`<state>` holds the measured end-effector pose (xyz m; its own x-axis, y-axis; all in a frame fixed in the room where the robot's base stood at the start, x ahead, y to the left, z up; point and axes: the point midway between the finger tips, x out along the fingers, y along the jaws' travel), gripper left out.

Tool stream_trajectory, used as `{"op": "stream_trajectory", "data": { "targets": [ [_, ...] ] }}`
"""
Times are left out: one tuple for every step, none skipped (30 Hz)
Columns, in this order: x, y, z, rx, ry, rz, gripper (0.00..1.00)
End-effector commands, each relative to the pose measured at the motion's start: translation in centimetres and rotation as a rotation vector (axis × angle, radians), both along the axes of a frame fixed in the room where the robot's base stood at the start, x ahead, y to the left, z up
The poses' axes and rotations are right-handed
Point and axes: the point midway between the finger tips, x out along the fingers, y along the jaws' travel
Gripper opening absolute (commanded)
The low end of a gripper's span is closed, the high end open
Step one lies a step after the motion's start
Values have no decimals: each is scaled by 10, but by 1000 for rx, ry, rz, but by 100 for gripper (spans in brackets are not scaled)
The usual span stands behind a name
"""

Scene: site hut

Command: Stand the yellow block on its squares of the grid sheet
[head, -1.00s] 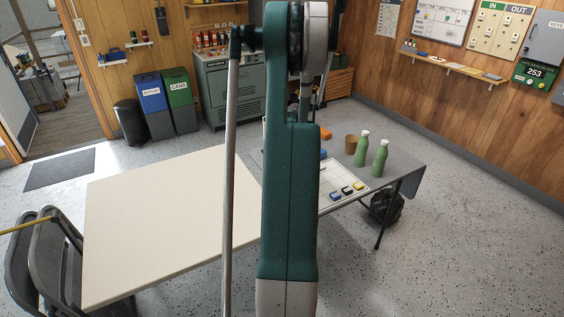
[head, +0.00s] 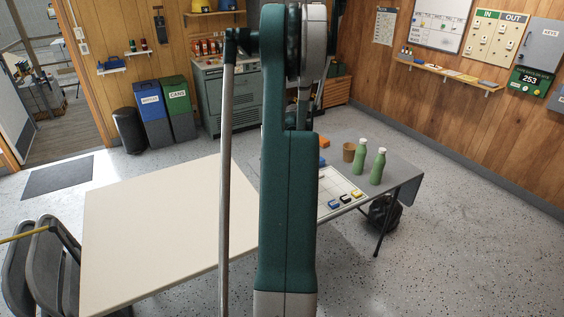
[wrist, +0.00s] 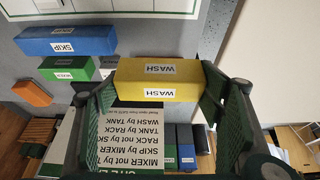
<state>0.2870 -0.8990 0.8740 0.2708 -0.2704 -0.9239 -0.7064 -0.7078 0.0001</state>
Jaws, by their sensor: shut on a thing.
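The yellow block (wrist: 158,88), labelled WASH on two faces, spans the space between the two green pads of my gripper (wrist: 160,82) in the wrist view. My gripper is shut on it. The grid sheet (head: 341,182) lies on the grey table in the head view, partly hidden by my arm. A strip of a white sheet with a dark border (wrist: 100,10) shows at the top of the wrist view. My gripper and the held block are hidden behind my arm in the head view. I cannot tell the block's exact height above the table.
A blue SKIP block (wrist: 65,41), a green block (wrist: 80,68) and an orange block (wrist: 32,93) lie left of the held block. A printed text sheet (wrist: 130,145) is below. Green bottles (head: 378,167) and a brown cup (head: 349,152) stand beside the grid. The cream table (head: 150,220) is bare.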

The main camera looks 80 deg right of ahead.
Motion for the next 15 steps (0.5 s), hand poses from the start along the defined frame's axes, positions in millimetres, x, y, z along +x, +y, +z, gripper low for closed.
{"op": "stream_trajectory", "data": {
  "targets": [
    [0,0,0,0,0,1,53],
    [0,0,0,0,0,3,53],
    [-1,0,0,0,0,8,53],
    [-1,0,0,0,0,12,53],
    [-2,0,0,0,0,17,53],
    [-2,0,-1,-1,-1,28,53],
    [-3,0,-1,0,-2,36,53],
    [-4,1,-1,0,-1,48,53],
    [-5,1,-2,0,0,64,53],
    [-6,1,-2,1,0,79,53],
    [-8,2,-3,1,0,95,53],
    [-10,2,-3,1,-1,118,53],
    [-11,2,-4,0,-1,139,53],
    [-13,3,-4,0,0,160,53],
    [-15,3,-5,0,0,192,53]
  ]
}}
